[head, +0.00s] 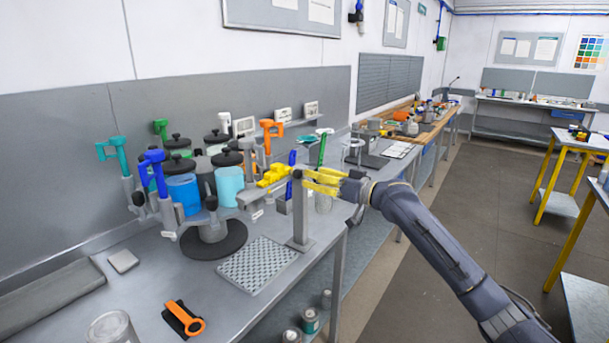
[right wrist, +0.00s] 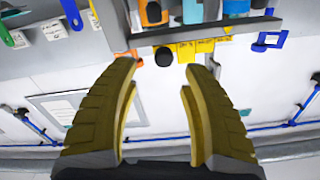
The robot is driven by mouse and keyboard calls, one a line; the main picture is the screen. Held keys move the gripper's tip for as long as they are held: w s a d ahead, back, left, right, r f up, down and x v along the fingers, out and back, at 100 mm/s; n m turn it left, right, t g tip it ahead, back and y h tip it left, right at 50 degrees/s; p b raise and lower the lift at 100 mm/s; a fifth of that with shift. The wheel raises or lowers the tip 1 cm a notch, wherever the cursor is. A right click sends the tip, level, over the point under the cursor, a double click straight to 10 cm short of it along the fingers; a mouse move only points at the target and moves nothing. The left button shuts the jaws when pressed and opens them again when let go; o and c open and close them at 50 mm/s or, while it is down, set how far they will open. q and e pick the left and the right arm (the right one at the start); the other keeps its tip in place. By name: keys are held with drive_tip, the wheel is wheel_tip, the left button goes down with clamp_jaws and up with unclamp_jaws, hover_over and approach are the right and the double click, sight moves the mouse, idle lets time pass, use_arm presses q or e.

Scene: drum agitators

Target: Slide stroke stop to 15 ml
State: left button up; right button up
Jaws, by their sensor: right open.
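A yellow slider-like piece, which looks like the stroke stop (head: 273,176), sits on a grey horizontal rail (head: 252,192) beside the drum stand. In the right wrist view a yellow part (right wrist: 200,47) shows beyond the fingers, with a black knob (right wrist: 163,57) beside it. Any ml marks are too small to read. My right gripper (head: 305,181) has yellow fingers and points left toward the yellow piece, just right of it. It is open, and in the right wrist view its fingers (right wrist: 160,65) stand apart with nothing between them. My left gripper is not in view.
A stand with blue (head: 183,192) and cyan drums (head: 229,184) and coloured handles stands left of the rail.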

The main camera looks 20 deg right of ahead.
drive_tip(key=v, duration=0.6)
drive_tip(key=shift+s+d, duration=0.2)
idle(0.4)
